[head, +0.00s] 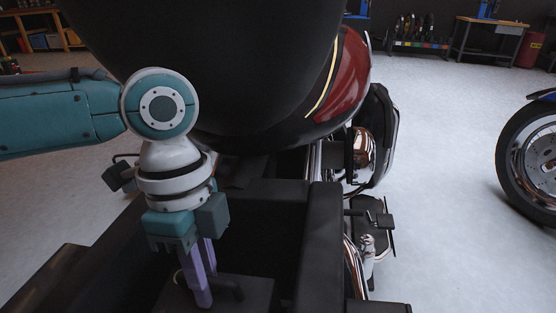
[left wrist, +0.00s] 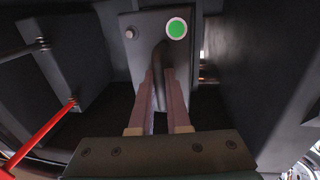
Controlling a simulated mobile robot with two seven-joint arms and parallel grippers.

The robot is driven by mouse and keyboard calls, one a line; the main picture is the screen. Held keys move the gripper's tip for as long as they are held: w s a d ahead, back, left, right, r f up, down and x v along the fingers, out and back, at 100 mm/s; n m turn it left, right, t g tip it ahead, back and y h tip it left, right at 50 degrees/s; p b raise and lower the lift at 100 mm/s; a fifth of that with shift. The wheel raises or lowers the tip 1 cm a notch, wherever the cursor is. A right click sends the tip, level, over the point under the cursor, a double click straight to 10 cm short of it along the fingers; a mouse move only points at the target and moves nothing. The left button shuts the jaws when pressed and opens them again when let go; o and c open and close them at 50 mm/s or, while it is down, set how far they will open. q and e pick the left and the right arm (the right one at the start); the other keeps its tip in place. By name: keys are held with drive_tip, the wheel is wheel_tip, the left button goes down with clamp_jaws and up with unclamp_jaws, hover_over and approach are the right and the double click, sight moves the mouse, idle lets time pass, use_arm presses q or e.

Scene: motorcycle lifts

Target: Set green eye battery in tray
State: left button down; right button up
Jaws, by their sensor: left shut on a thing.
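The green eye battery (head: 262,291) is a dark box with a black loop handle on top. In the left wrist view its top (left wrist: 135,55) shows a bright green round eye (left wrist: 176,28) and a small grey post. My left gripper (head: 206,288), with its purple fingers pointing down, is shut on the battery's handle; the fingers also show in the left wrist view (left wrist: 162,75). The battery is among dark walls under the raised motorcycle seat, which look like the tray (head: 265,212). I cannot tell whether the battery touches the tray floor. My right gripper is not in view.
The big black seat (head: 215,50) hangs over the arm. A red lead (left wrist: 42,140) and a dark lead (left wrist: 20,52) lie at the left. The red tank (head: 348,85) and chrome parts stand at the right. The dark side walls leave little room.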

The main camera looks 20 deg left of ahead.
use_arm(q)
drive_tip(key=shift+w+f+b, duration=0.1)
drive_tip(key=shift+f+b, duration=0.3)
drive_tip(key=shift+f, duration=0.35)
idle(0.8)
drive_tip(key=c, duration=0.9)
unclamp_jaws()
drive_tip(key=shift+o, duration=0.5)
wheel_tip(320, 180, up, 10)
drive_tip(key=w+a+p, duration=0.1)
drive_tip(key=p, duration=0.3)
drive_tip(key=shift+f, duration=0.15)
drive_tip(key=shift+a, duration=0.1)
